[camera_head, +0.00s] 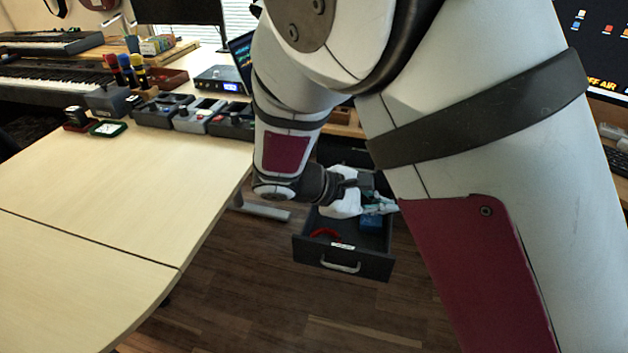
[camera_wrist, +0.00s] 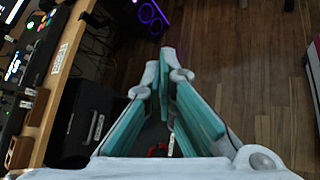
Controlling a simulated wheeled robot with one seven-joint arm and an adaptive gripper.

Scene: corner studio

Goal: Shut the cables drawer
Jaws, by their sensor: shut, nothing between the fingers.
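A dark drawer (camera_head: 375,262) stands pulled out, low above the floor under the desk at the centre of the head view. Its front has a pale handle (camera_head: 340,265) and a small label too small to read. A red cable (camera_head: 325,233) and a blue item (camera_head: 371,222) lie inside. My gripper (camera_head: 388,207) is over the open drawer, its teal fingers shut and empty; my arm hides part of the cabinet. In the wrist view the shut fingers (camera_wrist: 164,62) point past a dark drawer front (camera_wrist: 78,112) with a pale handle; I cannot tell which drawer this is.
A pale desk (camera_head: 120,220) fills the left, bearing small grey boxes and keyboards. A wooden desk edge (camera_wrist: 62,75) runs along the left of the wrist view. Wood floor (camera_head: 250,310) is open in front of the drawer. A monitor (camera_head: 600,60) stands at right.

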